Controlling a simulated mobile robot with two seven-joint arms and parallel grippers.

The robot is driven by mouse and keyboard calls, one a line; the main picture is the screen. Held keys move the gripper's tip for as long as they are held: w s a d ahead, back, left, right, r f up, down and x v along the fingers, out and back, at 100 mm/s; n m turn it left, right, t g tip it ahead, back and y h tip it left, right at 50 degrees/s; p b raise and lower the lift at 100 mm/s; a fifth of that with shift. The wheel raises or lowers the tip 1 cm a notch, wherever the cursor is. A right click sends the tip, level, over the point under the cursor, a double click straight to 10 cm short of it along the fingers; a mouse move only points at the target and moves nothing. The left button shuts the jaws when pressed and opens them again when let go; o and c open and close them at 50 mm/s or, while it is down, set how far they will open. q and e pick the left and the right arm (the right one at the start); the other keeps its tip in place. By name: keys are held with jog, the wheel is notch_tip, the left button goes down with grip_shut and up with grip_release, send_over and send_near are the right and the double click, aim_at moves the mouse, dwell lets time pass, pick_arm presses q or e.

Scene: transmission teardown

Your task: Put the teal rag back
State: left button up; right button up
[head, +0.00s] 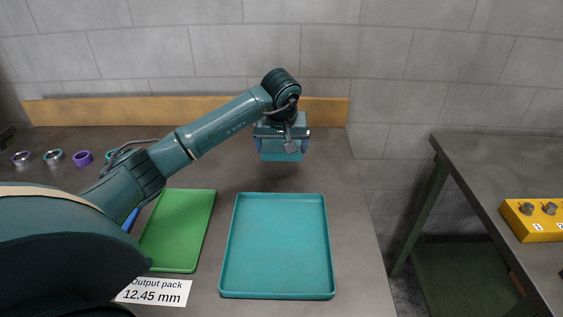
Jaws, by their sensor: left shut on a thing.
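My left gripper (282,137) is shut on the teal rag (281,155), which shows as a small flat-looking teal piece below the gripper body. The gripper holds it over the back part of the grey workbench, beyond the far edge of the teal tray (277,196). I cannot tell whether the rag touches the bench. The gripper body hides the rag's upper part. The teal tray is empty and lies flat at the middle front. My right gripper is not in view.
A green tray or mat (178,232) lies left of the teal tray, partly behind my left arm. A label reading "Output pack 12.45 mm" (154,291) is in front. Several rings (83,158) sit at far left. A second table (490,170) bears a yellow block (535,220).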

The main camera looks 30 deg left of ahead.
aim_at(282, 171)
pick_arm(q)
jog(key=shift+f, duration=2.55)
jog(key=shift+f, duration=0.1)
jog(key=o, duration=0.7)
jog(key=shift+r, duration=0.25)
jog(key=v, duration=1.1)
jog(key=shift+s+d+r, duration=0.1)
jog(key=shift+s+r, duration=0.1)
jog(key=shift+r, duration=0.1)
